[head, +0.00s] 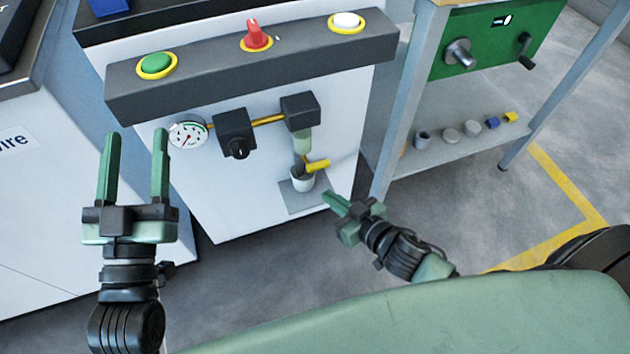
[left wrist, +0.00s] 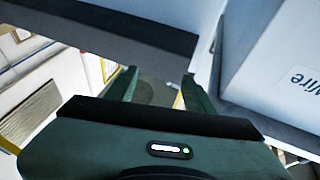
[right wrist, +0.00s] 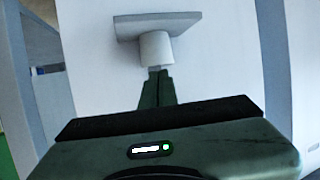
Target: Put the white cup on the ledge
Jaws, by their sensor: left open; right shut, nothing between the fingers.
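The white cup (head: 302,183) stands upright on a small grey plate (head: 318,199) low on the machine's white front, under the filter and its yellow lever. In the right wrist view the cup (right wrist: 155,47) is just beyond my fingertips. A dark ledge (head: 200,84) with buttons juts out higher up. My right gripper (head: 328,202) is shut and empty, its tips close to the cup's right; I cannot tell whether they touch it. My left gripper (head: 133,137) is open and empty, fingers up, left of the gauge and below the ledge's left end.
The ledge carries a green button (head: 156,62), a red knob (head: 256,38) and a white button (head: 346,20). A gauge (head: 188,134) and a black regulator (head: 236,133) stick out below it. A metal table (head: 455,145) with several small parts stands to the right.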

